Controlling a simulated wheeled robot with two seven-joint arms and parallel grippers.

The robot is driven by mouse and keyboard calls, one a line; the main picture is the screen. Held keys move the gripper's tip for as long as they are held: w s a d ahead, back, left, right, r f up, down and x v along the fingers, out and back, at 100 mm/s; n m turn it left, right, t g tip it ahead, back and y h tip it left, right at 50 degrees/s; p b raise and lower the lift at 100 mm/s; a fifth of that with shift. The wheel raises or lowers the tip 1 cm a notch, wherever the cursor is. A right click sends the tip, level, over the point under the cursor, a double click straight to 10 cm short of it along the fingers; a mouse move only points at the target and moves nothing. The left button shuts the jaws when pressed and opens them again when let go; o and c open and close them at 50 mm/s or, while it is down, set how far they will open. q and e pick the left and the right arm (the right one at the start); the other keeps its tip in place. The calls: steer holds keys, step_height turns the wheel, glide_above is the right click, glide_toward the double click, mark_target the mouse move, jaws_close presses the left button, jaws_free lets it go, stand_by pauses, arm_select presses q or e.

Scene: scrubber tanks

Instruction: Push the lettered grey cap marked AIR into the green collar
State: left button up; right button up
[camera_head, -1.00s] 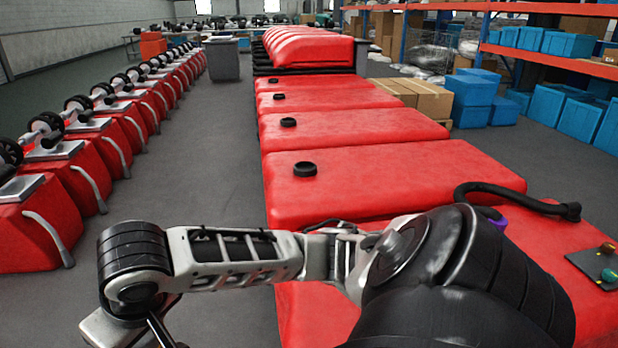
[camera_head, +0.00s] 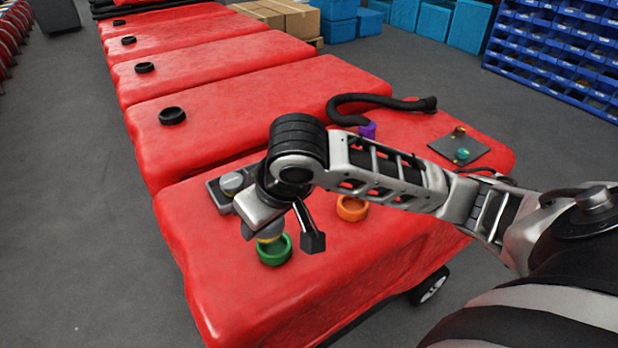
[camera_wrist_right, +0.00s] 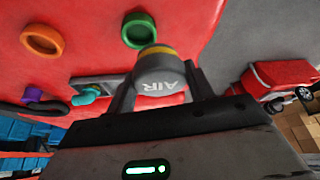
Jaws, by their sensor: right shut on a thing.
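The grey cap marked AIR (camera_wrist_right: 158,82) has a yellow band at its far end. My right gripper (camera_wrist_right: 162,92) is shut on it, one finger on each side. In the head view my right gripper (camera_head: 262,225) is over the near red body, with the cap's yellow band (camera_head: 270,239) at the back edge of the green collar (camera_head: 274,251). The green collar also shows in the wrist view (camera_wrist_right: 138,30), just beyond the cap. The cap looks outside the collar; I cannot tell whether they touch. My left gripper is not in view.
An orange collar (camera_head: 352,208) and a purple collar (camera_head: 367,130) sit on the same red body (camera_head: 225,290). A black hose (camera_head: 380,102) and a dark plate with knobs (camera_head: 459,150) are farther right.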

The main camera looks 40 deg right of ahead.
steer(key=w+d+f+n+g+y+b, duration=0.1)
steer(key=f+n, duration=0.1)
steer(key=n, duration=0.2)
steer(key=w+d+f+n+g+y+b, duration=0.1)
steer(key=w+f+n, duration=0.1)
steer(key=n, duration=0.2)
steer(key=w+d+f+n+g+y+b, duration=0.1)
steer(key=w+f+n, duration=0.1)
steer(key=f+n, duration=0.1)
steer(key=shift+d+n+y+b, duration=0.15)
steer(key=shift+n+y+b, duration=0.25)
steer(key=shift+n, duration=0.1)
steer(key=shift+f+b, duration=0.6)
steer(key=shift+b, duration=0.25)
steer(key=shift+p, duration=0.4)
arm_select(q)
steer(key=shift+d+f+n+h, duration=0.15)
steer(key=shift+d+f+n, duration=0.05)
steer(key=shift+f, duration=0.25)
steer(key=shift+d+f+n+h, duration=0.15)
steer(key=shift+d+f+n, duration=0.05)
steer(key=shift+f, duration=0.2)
arm_select(e)
steer(key=shift+f, duration=0.4)
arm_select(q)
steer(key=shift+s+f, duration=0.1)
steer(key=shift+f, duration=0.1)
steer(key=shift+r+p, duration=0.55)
arm_select(e)
steer(key=shift+f, duration=0.1)
